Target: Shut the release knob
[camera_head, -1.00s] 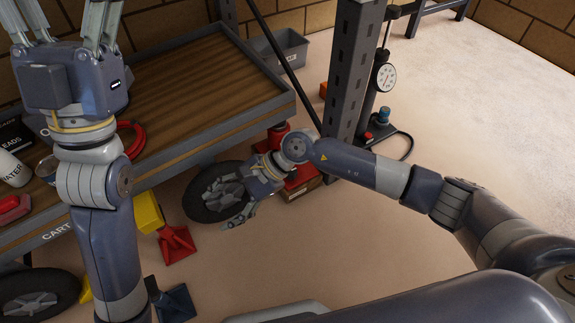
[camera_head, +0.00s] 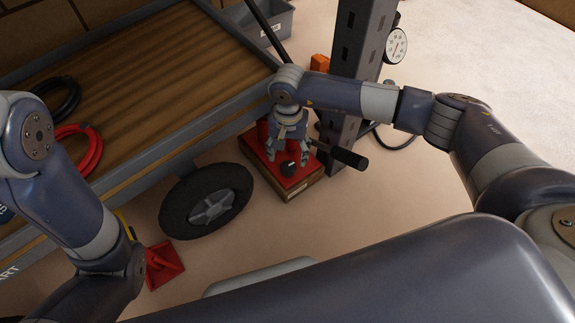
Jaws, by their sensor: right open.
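A black bar handle (camera_head: 343,155) sticks out to the right of the gripper. My left arm shows at the left, but its gripper is out of view.
The wooden-topped cart (camera_head: 160,60) stands close on the left, with a black wheel (camera_head: 207,200) near the device. A grey steel post (camera_head: 355,50) with a dial gauge (camera_head: 396,46) rises behind my right wrist. A red chock (camera_head: 163,264) lies on the floor.

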